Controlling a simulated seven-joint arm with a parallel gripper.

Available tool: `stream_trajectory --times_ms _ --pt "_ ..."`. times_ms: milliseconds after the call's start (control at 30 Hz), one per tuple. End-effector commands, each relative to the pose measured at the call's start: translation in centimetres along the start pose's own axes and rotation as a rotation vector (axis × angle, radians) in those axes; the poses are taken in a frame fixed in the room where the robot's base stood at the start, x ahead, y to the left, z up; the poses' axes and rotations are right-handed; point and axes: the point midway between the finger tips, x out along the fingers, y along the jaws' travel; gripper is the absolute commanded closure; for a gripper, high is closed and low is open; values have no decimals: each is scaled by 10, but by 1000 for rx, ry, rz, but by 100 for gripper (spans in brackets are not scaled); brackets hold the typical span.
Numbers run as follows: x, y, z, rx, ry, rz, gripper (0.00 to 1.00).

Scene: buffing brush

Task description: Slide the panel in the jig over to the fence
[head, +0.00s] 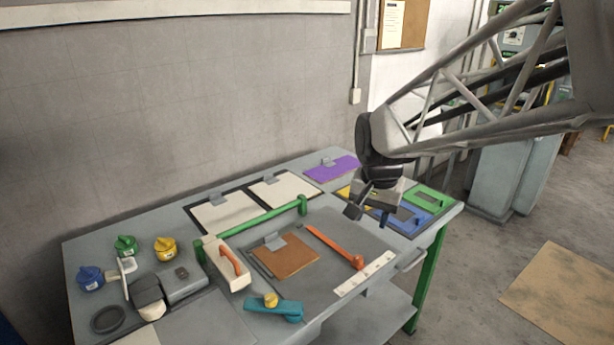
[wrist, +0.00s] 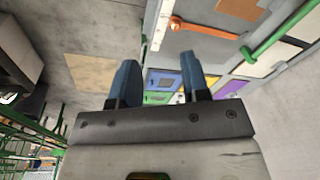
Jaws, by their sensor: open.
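The brown panel (head: 288,258), with a grey tab on its back edge, lies flat on the grey jig plate (head: 325,275). A thin dark strip (head: 257,264) runs along its left side. An orange bar with a round end (head: 335,246) lies to its right, with a gap between. I cannot tell for sure which of these is the fence. My gripper (head: 369,213) is open and empty, above the table behind and right of the panel. In the wrist view its two blue fingers (wrist: 160,80) are apart, and the panel (wrist: 240,8) shows at the top edge.
A green rail (head: 262,224) stands behind the jig. A white box with an orange handle (head: 228,262) stands left of the panel; a teal block with a yellow knob (head: 274,308) is in front. Coloured trays (head: 405,212) lie at right. A white marked strip (head: 364,274) edges the jig.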

Motion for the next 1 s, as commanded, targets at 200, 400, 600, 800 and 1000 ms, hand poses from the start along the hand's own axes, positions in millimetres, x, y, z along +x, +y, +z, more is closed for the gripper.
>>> stream_trajectory --times_ms 200,400,600,800,1000 --pt "17 -38 -23 51 -18 6 57" --pt "35 -73 -42 101 -32 12 57" --pt "56 -109 -58 152 -47 21 57" --pt "78 -146 -71 202 -59 30 57" --pt "104 -184 -82 253 -71 42 57"
